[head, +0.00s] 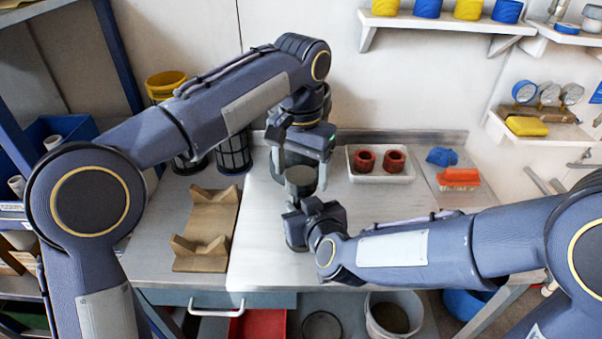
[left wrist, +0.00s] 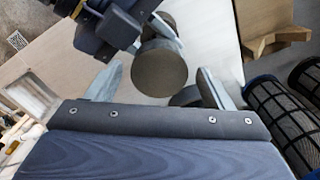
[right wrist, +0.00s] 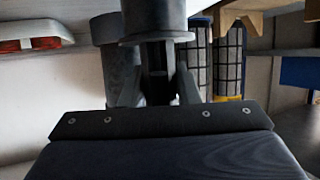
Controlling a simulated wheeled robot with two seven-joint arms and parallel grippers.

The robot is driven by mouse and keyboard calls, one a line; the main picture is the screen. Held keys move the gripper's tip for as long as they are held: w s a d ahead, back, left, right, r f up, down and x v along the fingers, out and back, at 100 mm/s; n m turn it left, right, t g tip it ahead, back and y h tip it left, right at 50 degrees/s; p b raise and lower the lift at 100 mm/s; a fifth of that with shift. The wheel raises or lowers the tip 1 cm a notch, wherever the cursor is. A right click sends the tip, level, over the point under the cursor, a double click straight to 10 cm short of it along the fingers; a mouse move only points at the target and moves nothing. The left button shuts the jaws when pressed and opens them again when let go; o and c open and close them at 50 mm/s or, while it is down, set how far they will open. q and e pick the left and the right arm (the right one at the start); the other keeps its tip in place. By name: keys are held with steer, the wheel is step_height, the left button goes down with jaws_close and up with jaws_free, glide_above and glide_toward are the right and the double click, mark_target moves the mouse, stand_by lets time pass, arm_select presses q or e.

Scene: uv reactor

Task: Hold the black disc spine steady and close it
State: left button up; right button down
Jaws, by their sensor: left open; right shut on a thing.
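The black disc spine (right wrist: 154,20) stands upright in the right wrist view, a dark round body with a flange above a narrow stem. My right gripper (right wrist: 155,88) is shut on the narrow stem below the flange. My left gripper (head: 300,168) is open above the top, pointing down. In the left wrist view its fingers are apart, on either side of the disc's near edge; contact cannot be told. The spine's lower part is largely hidden by my right gripper.
A wooden cradle (head: 207,225) lies on the bench to the left, with black mesh cylinders (head: 233,152) behind it. A white tray (head: 380,176) with red rings stands to the right, near an orange brush (head: 458,178). The bench between the cradle and spine is clear.

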arm_select(q)
steer(key=shift+r, duration=1.6)
steer(key=shift+c, duration=0.4)
steer(key=n, duration=0.2)
steer(key=r+n, duration=0.1)
steer(key=n, duration=0.2)
steer(key=shift+r+n, duration=0.4)
steer(key=n, duration=0.1)
steer(key=r+n, duration=0.1)
steer(key=n, duration=0.2)
steer(key=shift+r+n, duration=0.35)
steer(key=shift+n, duration=0.05)
steer(key=shift+f, duration=4.05)
